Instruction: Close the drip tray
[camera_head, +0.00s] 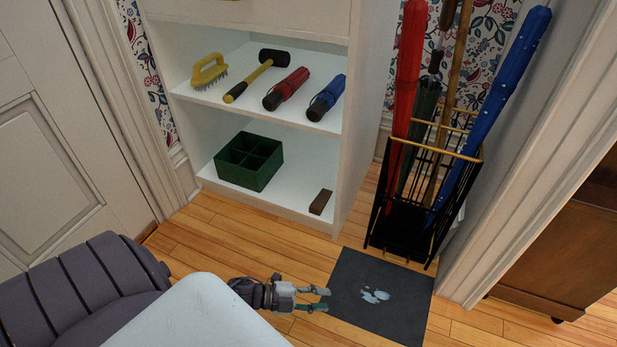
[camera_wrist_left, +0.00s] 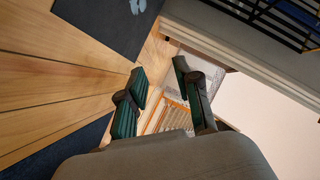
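A black wire umbrella stand (camera_head: 375,222) with a brass-coloured upper rim stands on the floor at the right; part of its wire frame (camera_wrist_left: 268,14) shows at the top right of the left wrist view. A dark panel shows low in the stand, but I cannot tell the drip tray from the base or how far out it is. My left gripper (camera_head: 322,300) is open and empty, low over the floor at the left edge of the dark mat, in front of the stand. Its two spread fingers also show in the left wrist view (camera_wrist_left: 159,68). My right gripper is out of view.
Red, green and blue umbrellas (camera_head: 512,75) and a wooden stick stand in the stand. A white shelf unit (camera_head: 338,190) holds a brush, mallet, folded umbrellas and green crate. A white door frame is at right.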

